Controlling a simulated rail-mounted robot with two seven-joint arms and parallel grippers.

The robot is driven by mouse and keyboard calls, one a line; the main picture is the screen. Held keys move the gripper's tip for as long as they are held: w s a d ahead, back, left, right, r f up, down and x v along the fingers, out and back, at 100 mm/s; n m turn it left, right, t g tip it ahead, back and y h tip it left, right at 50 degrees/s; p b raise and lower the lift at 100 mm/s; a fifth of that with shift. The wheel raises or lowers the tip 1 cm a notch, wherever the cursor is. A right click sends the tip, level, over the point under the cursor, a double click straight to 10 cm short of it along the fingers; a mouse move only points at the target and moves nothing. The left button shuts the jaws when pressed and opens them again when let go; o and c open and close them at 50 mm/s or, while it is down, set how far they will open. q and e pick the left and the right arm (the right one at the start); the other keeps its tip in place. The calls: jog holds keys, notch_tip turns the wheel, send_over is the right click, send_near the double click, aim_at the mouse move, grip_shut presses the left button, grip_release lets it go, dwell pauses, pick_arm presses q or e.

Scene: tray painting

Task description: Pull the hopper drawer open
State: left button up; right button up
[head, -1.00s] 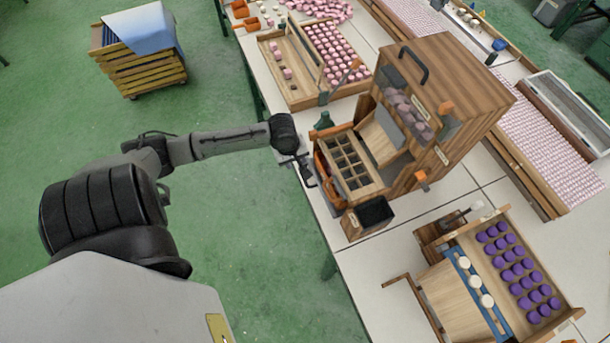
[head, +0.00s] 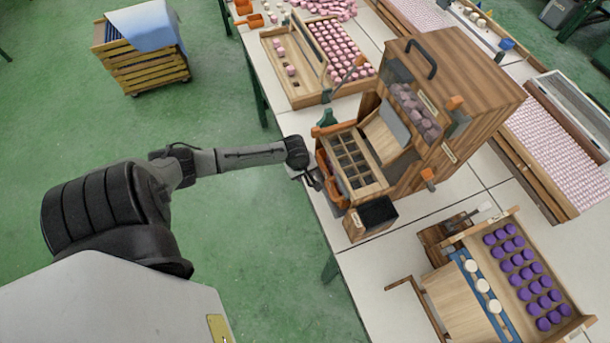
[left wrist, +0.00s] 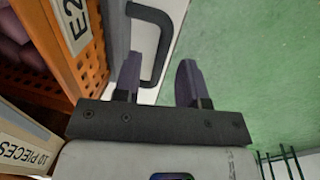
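The wooden hopper (head: 480,85) stands on the white table, with a clear window showing dusky pink pieces. At its front left is a compartmented wooden tray (head: 372,188) with an orange part (head: 322,165) along its outer side. My left gripper (head: 313,180) is at that outer side, near the table edge. In the left wrist view its two dark fingers (left wrist: 158,84) are apart. A black U-shaped handle (left wrist: 163,45) lies ahead, its near end showing between the fingers. An orange perforated wall (left wrist: 92,62) labelled "E2" is left of it. What the handle is fixed to is unclear. My right gripper is out of view.
A small dark-lined wooden box (head: 370,219) stands just in front of the tray. A tray of purple pieces (head: 575,318) is at lower right, and a tray with pink pieces (head: 293,98) is behind.

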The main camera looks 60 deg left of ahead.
pick_arm(q)
jog(key=shift+f, duration=0.5)
grip_shut()
dwell(0.3)
